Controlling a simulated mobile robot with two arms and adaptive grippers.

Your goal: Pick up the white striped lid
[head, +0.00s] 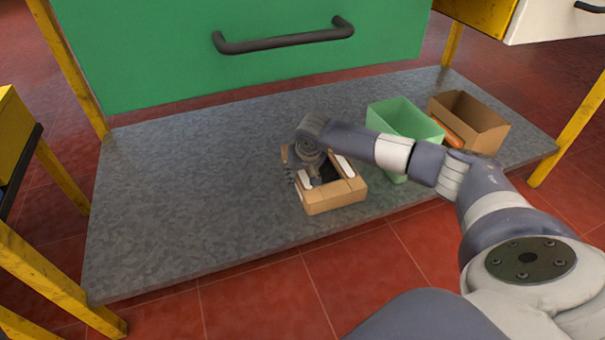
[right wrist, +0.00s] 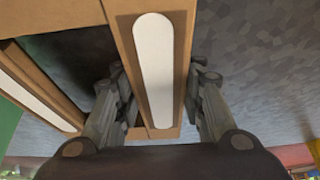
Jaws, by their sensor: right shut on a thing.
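The white striped lid (head: 336,198) is a brown, open, box-like piece with white stripes on its walls. It is at the middle of the grey shelf in the head view. My right gripper (head: 301,176) reaches down over its left wall. In the right wrist view, a brown wall of the lid with a long white stripe (right wrist: 155,70) runs between the two fingers of my right gripper (right wrist: 158,76). The gripper is shut on this wall. The fingers partly hide the lid's left side in the head view. My left gripper is out of view.
A green drawer front (head: 240,70) hangs above the back of the grey shelf (head: 180,220). The shelf's left part is clear.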

